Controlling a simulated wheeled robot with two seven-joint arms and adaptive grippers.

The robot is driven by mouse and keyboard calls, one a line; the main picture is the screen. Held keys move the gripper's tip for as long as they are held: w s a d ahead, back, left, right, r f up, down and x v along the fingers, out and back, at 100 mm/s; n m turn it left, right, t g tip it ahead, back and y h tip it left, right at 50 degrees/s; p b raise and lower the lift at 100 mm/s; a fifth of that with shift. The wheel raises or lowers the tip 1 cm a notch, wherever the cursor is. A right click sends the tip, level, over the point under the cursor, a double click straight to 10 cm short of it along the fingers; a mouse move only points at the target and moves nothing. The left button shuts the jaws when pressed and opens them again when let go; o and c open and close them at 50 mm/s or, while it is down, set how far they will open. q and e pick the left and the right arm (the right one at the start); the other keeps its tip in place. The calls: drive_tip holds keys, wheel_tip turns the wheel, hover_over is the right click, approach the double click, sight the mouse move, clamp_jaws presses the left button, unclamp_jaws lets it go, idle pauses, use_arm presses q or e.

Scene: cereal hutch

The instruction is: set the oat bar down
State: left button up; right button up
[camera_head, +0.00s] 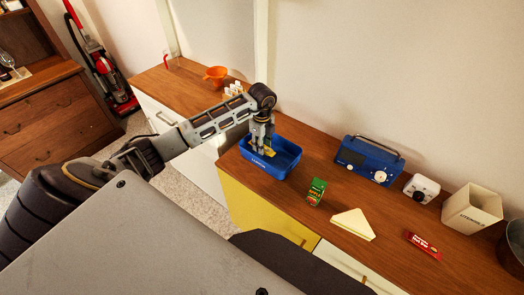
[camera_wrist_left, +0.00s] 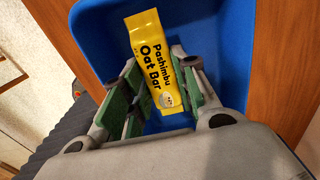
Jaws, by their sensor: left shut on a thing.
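The yellow oat bar (camera_wrist_left: 158,62) with black lettering is between the green-padded fingers of my left gripper (camera_wrist_left: 158,100) in the left wrist view. The gripper is shut on it. In the head view my left gripper (camera_head: 262,148) points down into the blue lunch box (camera_head: 288,160), and a bit of the yellow oat bar (camera_head: 269,152) shows between the fingers. The blue box also surrounds the bar in the left wrist view (camera_wrist_left: 228,50). I cannot tell whether the bar touches the box floor. My right gripper is not in view.
On the wooden counter, a green juice carton (camera_head: 316,191), a sandwich (camera_head: 353,224) and a red bar (camera_head: 424,246) lie to the right of the box. A blue radio (camera_head: 368,160), a white cube-shaped device (camera_head: 421,188) and a utensil holder (camera_head: 471,211) stand behind. An orange cup (camera_head: 216,75) stands far left.

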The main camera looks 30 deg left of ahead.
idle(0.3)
use_arm(q)
drive_tip(key=shift+f, duration=1.9)
drive_tip(key=shift+f, duration=0.15)
drive_tip(key=o, duration=1)
drive_tip(key=shift+r, duration=6.15)
